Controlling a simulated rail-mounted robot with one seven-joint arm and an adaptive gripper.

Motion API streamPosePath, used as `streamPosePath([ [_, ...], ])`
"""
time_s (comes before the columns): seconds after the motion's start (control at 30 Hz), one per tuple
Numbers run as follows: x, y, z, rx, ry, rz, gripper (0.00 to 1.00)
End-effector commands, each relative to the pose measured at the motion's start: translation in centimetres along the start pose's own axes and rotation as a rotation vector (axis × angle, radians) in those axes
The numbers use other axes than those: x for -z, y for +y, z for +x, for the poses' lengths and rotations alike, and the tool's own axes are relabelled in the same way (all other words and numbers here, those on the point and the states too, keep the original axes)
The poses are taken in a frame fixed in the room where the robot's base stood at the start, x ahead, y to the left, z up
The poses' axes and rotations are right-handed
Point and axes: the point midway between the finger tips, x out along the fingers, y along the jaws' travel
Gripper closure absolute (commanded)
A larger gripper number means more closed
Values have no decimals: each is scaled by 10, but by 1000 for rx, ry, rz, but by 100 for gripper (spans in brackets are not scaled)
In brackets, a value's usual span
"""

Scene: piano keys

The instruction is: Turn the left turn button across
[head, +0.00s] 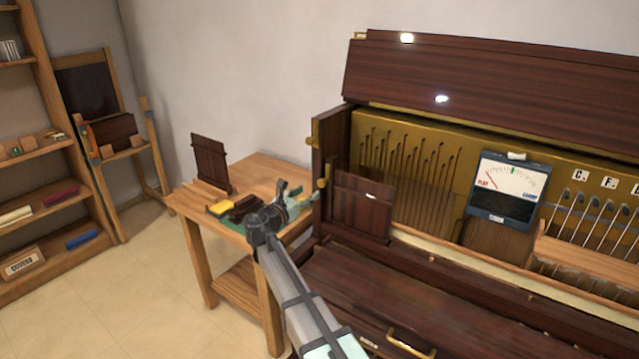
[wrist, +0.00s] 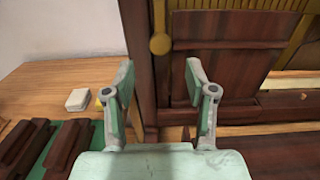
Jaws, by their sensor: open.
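The left turn button (head: 324,176) is a brass piece on the dark left post of the piano case. In the wrist view the turn button (wrist: 160,42) stands upright, its round end low, beside the left edge of a small dark wood panel (head: 362,208). The panel also shows in the wrist view (wrist: 225,72). My gripper (head: 299,190) is open and empty, just left of the post. In the wrist view my gripper (wrist: 158,76) has its fingers apart, with the button's round end above the gap between them. I cannot tell whether they touch.
A wooden side table (head: 270,170) stands left of the piano, with dark blocks on a green mat (wrist: 88,140) and an upright dark panel (head: 211,162). A meter (head: 507,188) sits in the piano's open front. The lid (head: 480,85) slopes above. Floor is clear left of the table.

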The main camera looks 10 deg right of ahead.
Motion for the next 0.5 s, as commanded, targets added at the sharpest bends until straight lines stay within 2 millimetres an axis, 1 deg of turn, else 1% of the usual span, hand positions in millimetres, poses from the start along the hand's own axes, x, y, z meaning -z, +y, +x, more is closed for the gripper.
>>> streamPosePath([
  [0.03, -1, 2, 13, 2, 0, -1, 44],
  [0.2, -1, 1, 44, 1, 0, 0, 44],
  [0.4, -1, 1, 68, 0, 0, 1, 44],
  [0.5, -1, 1, 74, 0, 0, 1, 44],
])
